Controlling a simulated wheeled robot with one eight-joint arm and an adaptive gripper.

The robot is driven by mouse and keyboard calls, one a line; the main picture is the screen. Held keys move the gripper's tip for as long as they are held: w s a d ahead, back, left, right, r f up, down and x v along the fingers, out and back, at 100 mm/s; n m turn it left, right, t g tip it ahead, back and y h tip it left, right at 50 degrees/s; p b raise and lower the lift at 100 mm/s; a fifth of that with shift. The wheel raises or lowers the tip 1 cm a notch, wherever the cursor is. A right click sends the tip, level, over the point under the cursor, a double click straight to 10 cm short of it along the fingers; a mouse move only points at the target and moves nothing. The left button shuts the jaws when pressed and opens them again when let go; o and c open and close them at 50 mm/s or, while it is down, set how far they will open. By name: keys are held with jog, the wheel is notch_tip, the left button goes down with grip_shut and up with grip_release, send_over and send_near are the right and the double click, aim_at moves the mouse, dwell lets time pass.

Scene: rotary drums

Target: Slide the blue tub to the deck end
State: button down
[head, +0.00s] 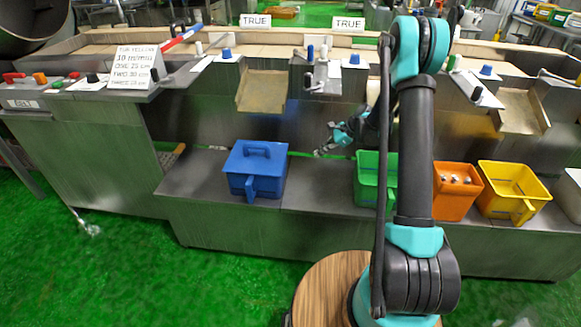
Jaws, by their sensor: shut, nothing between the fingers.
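The blue tub (256,172) stands upright on the grey metal deck (195,180), left of the picture's middle. It has a blue top with a raised handle, and a blue piece hangs down its front side. My gripper (322,151) is to the right of the tub, a short way apart from it, near the back of the deck. Its fingers are shut and hold nothing. My arm comes in from the right and crosses the front of the view.
A green tub (368,172), an orange tub (452,202) with small round things on it, and a yellow tub (512,186) stand further right on the deck. A metal chute (262,91) hangs above the blue tub. Bare deck shows left of the blue tub.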

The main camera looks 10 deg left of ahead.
jog(key=w+a+f+m+y, duration=0.1)
jog(key=w+a+f, duration=0.1)
jog(key=a+f, duration=0.9)
jog(key=shift+w+a+m, duration=0.35)
jog(key=shift+a+m, duration=0.05)
jog(key=shift+a, duration=0.5)
jog(key=w+a, duration=0.1)
jog(key=a, duration=3)
jog(key=shift+a, duration=0.2)
